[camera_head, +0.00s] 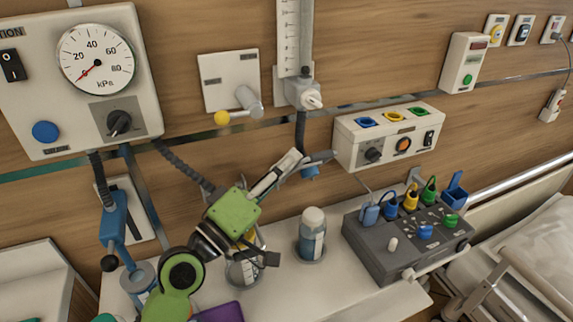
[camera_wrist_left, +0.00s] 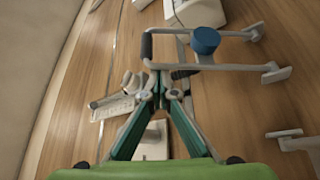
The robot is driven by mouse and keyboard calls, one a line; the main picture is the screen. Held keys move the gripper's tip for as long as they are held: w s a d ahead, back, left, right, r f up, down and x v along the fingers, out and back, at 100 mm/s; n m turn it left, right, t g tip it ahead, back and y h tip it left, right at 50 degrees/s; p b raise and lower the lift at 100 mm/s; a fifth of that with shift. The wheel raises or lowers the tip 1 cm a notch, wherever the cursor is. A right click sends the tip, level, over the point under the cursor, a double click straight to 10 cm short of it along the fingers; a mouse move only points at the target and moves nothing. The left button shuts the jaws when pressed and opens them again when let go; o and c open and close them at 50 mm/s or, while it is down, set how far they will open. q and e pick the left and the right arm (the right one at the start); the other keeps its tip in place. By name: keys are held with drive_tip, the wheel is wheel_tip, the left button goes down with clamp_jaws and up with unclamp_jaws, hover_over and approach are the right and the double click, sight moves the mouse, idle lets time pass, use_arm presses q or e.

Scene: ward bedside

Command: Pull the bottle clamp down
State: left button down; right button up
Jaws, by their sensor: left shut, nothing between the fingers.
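A blue clamp (camera_head: 112,228) with a black ball-ended lever hangs from the panel at the left in the head view. It looks like the bottle clamp, but I cannot be sure. A clear bottle (camera_head: 140,278) with a blue top is below it. My left gripper (camera_head: 300,163) is shut and empty, with a green body, reaching toward the wall right of the clamp and apart from it. In the left wrist view its teal fingers (camera_wrist_left: 161,92) meet at the tips, near a grey bar frame (camera_wrist_left: 225,67) with a blue cap (camera_wrist_left: 205,40). My right gripper is not visible.
A gauge panel (camera_head: 75,115) is at upper left. A white-capped bottle (camera_head: 312,240) stands on the shelf right of my left gripper, and a jar (camera_head: 241,272) is partly hidden beneath it. A grey connector box (camera_head: 385,262) sits farther right, beside the bed.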

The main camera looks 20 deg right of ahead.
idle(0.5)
use_arm(q)
wheel_tip(320, 180, up, 10)
idle(0.5)
